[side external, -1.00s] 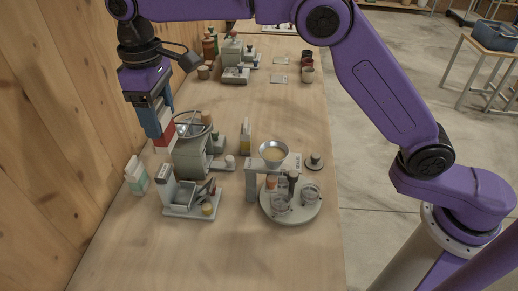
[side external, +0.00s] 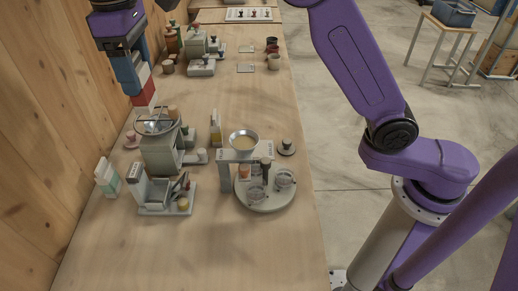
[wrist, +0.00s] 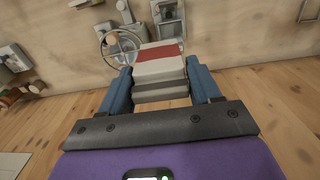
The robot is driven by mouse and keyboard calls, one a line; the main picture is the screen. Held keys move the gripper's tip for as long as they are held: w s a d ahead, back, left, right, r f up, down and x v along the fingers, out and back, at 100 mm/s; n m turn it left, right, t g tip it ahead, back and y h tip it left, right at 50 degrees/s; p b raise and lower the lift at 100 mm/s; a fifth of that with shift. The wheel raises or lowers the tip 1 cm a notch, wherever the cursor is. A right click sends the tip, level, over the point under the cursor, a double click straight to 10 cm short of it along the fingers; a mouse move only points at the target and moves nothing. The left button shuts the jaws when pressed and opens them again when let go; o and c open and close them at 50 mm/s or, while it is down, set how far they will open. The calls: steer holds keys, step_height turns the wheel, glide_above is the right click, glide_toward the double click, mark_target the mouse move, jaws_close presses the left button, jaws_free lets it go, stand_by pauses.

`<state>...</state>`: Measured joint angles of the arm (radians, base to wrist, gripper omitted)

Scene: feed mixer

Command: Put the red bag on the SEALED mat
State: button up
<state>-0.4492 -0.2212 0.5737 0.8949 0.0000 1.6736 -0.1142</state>
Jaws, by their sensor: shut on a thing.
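My gripper (side external: 140,84) hangs over the left side of the bench. Its blue fingers are shut on the red bag (side external: 145,93), which has a red band and pale ends. The bag's lower end is close above or behind the mixer's round bowl (side external: 154,122); contact cannot be told. In the wrist view the bag (wrist: 159,68) sits between both fingers (wrist: 160,84).
A grey feed mixer (side external: 163,155) stands below my gripper. A round turntable (side external: 264,199) with jars and a funnel (side external: 243,141) is to its right. A white-green carton (side external: 107,177) stands left. The front bench is clear.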

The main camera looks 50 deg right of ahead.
steer(key=s+d+r, duration=0.2)
steer(key=s+d, duration=0.1)
steer(key=d, duration=0.3)
steer(key=s+d+r, duration=0.1)
steer(key=s+d, duration=0.1)
steer(key=d, duration=0.4)
steer(key=s+d+f, duration=0.3)
steer(key=s+d, duration=0.4)
steer(key=d, duration=0.1)
steer(key=s+d+f, duration=0.3)
steer(key=s+d, duration=0.4)
steer(key=d, duration=0.1)
step_height(320, 180, down, 10)
steer(key=shift+w+a+f, duration=0.55)
steer(key=shift+w+f, duration=1.6)
steer(key=shift+w, duration=0.2)
steer(key=shift+w+a+f, duration=0.5)
steer(key=shift+w+f, duration=1.65)
steer(key=shift+w, duration=0.15)
steer(key=shift+w+a+f, duration=0.55)
steer(key=shift+w+f, duration=1.6)
steer(key=shift+w, duration=0.2)
